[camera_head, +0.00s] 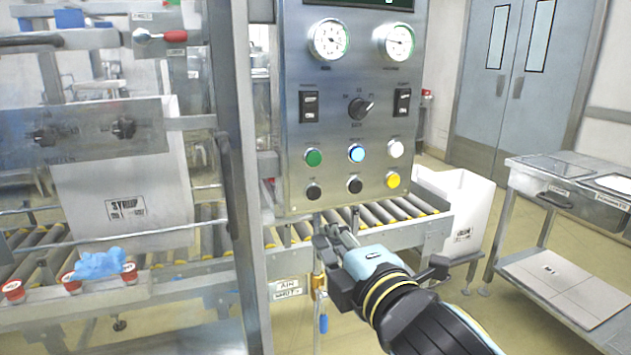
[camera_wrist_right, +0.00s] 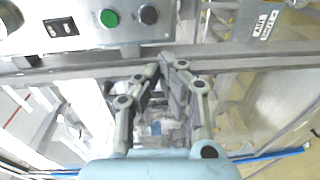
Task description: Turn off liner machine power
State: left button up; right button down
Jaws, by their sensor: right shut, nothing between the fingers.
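The liner machine's steel control panel (camera_head: 335,150) hangs upright in the middle of the head view. It carries a left black rocker switch (camera_head: 309,106), a right black rocker switch (camera_head: 402,101) and a black rotary knob (camera_head: 360,108) between them. Below are green (camera_head: 313,157), lit blue (camera_head: 356,153), white, black and yellow buttons. The labels are too small to read surely. My right gripper (camera_head: 333,238) is shut and empty, just below the panel's lower edge. In the right wrist view its fingertips (camera_wrist_right: 161,62) meet below the panel, where a rocker switch (camera_wrist_right: 61,27) and the green button (camera_wrist_right: 109,18) show.
A roller conveyor (camera_head: 385,217) runs behind and below the panel. A vertical steel post (camera_head: 240,180) stands left of it. A yellow valve with a blue handle (camera_head: 321,290) hangs below my right gripper. A steel cart (camera_head: 575,190) stands at the right, with open floor before it.

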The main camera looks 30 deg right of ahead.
aim_at(310, 103)
jog(key=s+r+t+h+p, duration=0.1)
jog(key=s+r+p, duration=0.2)
jog(key=r, duration=1.2)
jog(key=shift+d+m+t+h, duration=0.3)
jog(key=shift+d+m+t, duration=0.1)
jog(key=shift+d, duration=0.05)
jog(key=p+x, duration=0.2)
jog(key=x, duration=1)
jog(key=shift+w+r+p, duration=0.15)
jog(key=shift+w+p, duration=0.1)
jog(key=shift+p, duration=0.05)
jog(key=shift+x, duration=0.8)
